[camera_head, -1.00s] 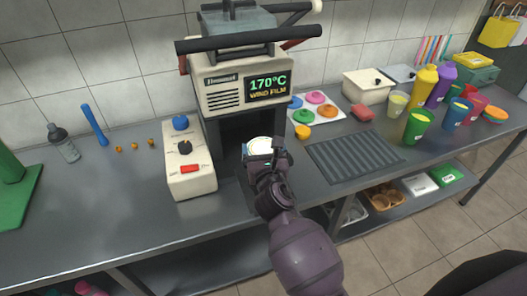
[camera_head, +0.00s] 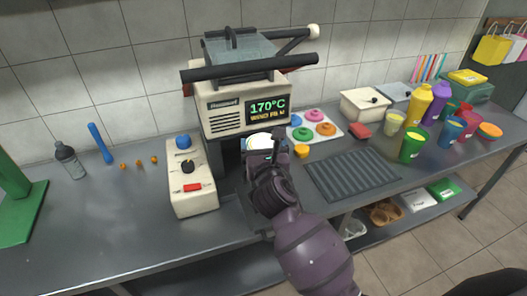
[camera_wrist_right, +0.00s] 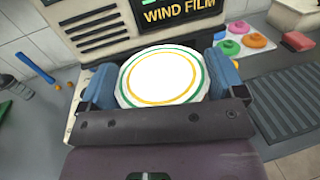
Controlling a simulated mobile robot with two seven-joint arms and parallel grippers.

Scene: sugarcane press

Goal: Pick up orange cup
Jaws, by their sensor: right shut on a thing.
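My right gripper (camera_head: 264,150) is shut on a round thing with a white top (camera_head: 258,138), in front of the sealing machine (camera_head: 240,112). In the right wrist view the white top (camera_wrist_right: 160,78) has green and yellow rings and sits between the two blue finger pads. Its sides are hidden, so I cannot tell their colour. An orange, low, cup-like thing (camera_head: 490,131) stands at the right end of the counter, apart from my gripper. My left gripper is not in view.
A control box (camera_head: 192,188) stands left of the machine. A dark ribbed mat (camera_head: 352,177) lies to the right. Beyond it are a green cup (camera_head: 411,147), a blue cup (camera_head: 451,130) and bottles. The left counter has a bottle (camera_head: 69,160) and small orange bits.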

